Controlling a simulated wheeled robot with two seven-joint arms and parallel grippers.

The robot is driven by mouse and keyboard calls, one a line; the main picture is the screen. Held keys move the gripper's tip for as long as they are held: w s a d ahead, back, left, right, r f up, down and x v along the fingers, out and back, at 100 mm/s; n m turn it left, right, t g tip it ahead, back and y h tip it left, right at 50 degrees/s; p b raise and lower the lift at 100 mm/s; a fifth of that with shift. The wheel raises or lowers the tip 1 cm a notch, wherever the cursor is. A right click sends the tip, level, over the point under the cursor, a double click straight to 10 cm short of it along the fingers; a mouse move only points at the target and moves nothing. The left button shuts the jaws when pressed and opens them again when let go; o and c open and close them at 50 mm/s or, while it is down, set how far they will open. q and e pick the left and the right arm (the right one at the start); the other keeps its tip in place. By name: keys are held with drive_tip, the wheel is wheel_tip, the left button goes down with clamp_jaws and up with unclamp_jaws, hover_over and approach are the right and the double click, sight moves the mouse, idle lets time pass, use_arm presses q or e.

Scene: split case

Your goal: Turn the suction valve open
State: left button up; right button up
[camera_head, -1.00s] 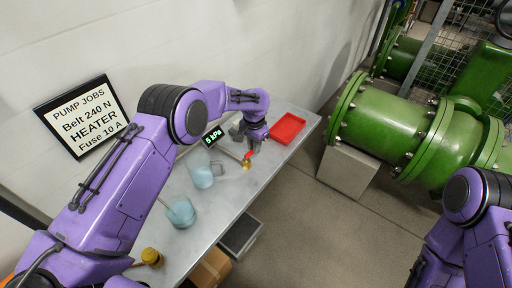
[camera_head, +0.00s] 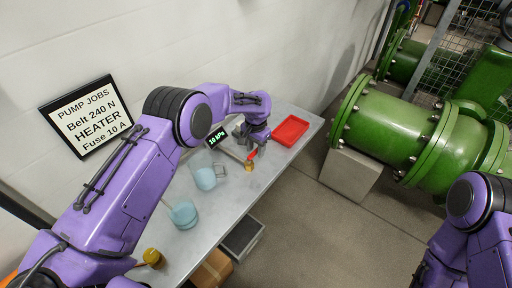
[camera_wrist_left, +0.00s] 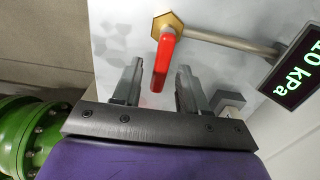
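The suction valve has a red lever handle (camera_wrist_left: 163,62) on a brass hexagonal body (camera_wrist_left: 168,22), joined to a metal pipe. In the head view the red handle (camera_head: 252,154) shows just below my left gripper, with the brass body (camera_head: 249,166) beside it. My left gripper (camera_wrist_left: 157,80) is open, with the handle's free end between its two fingers and a visible gap on both sides. A dark gauge display (camera_head: 216,137) reads 10 kPa in green. My right arm is at the lower right of the head view; its gripper is not visible.
On the grey bench stand a clear jug (camera_head: 205,177), a beaker of bluish liquid (camera_head: 183,213) and a red tray (camera_head: 291,130). A yellow-capped item (camera_head: 153,257) lies at the near end. A framed sign (camera_head: 85,115) hangs on the wall. Green pipework (camera_head: 390,125) stands right.

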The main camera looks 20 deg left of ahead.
sight(256, 150)
use_arm(q)
drive_tip(key=shift+r, duration=0.1)
drive_tip(key=shift+w+r, duration=0.1)
drive_tip(key=shift+r, duration=0.15)
wheel_tip(256, 150, up, 10)
drive_tip(key=b, duration=0.2)
